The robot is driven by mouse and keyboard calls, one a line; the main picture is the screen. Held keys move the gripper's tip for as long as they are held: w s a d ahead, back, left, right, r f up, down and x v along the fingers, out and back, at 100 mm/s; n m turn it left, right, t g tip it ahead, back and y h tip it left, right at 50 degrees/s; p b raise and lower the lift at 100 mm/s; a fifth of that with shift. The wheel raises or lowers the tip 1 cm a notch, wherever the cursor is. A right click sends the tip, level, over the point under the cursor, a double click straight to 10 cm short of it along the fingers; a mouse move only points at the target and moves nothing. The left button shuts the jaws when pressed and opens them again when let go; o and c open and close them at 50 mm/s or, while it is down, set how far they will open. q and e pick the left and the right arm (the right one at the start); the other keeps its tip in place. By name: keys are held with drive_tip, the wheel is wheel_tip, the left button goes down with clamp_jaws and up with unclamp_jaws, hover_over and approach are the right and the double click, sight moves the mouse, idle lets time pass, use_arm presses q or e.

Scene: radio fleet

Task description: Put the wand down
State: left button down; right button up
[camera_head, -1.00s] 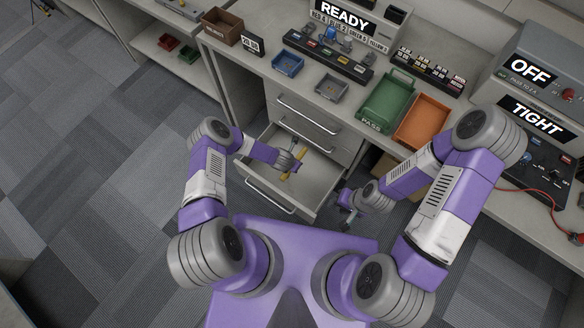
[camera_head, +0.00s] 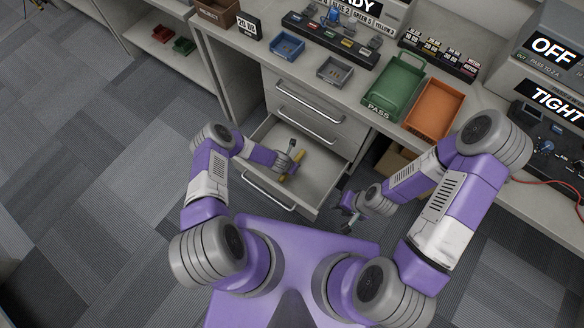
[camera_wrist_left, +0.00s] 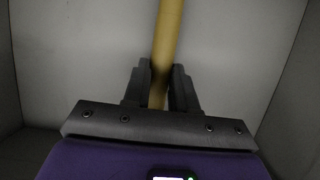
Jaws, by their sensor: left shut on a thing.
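The wand is a thin yellow rod (camera_wrist_left: 168,40) that runs up from between my left fingers in the left wrist view. In the head view the wand (camera_head: 296,167) shows as a short yellow piece at my left gripper (camera_head: 290,158). My left gripper (camera_wrist_left: 160,90) is shut on the wand, inside or just over the open drawer (camera_head: 325,176). Whether the wand touches the drawer floor I cannot tell. My right gripper (camera_head: 348,212) is beside the drawer's right front corner, and its fingers are too small to read.
Closed drawers (camera_head: 306,122) stand behind the open one. On the bench above are a blue tray (camera_head: 287,46), a grey tray (camera_head: 335,71), a green PASS tray (camera_head: 394,88) and an orange tray (camera_head: 434,108). The drawer floor around the wand looks clear.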

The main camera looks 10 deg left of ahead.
use_arm(q)
drive_tip(key=shift+f, duration=0.7)
use_arm(e)
drive_tip(key=shift+f, duration=0.6)
use_arm(q)
drive_tip(key=shift+f+b, duration=0.2)
drive_tip(key=shift+b, duration=0.2)
drive_tip(key=c, duration=0.9)
unclamp_jaws()
drive_tip(key=shift+r, duration=0.1)
use_arm(e)
drive_tip(key=shift+f, duration=0.1)
use_arm(q)
drive_tip(key=shift+r, duration=0.1)
drive_tip(key=shift+r+p, duration=0.35)
drive_tip(key=shift+p, duration=0.05)
drive_tip(key=s+d+r+m+g+h+p, duration=0.1)
drive_tip(key=s+r+m+g+p, duration=0.1)
drive_tip(key=s+r+m, duration=0.8)
drive_tip(key=s+d+r+m+g+h+p, duration=0.1)
drive_tip(key=s+r+m+p, duration=0.1)
drive_tip(key=s+r+m, duration=0.8)
wheel_tip(320, 180, up, 7)
drive_tip(key=m, duration=0.9)
drive_tip(key=shift+g+p, duration=0.35)
drive_tip(key=shift+g, duration=0.05)
use_arm(e)
wheel_tip(320, 180, up, 5)
drive_tip(key=shift+r, duration=0.2)
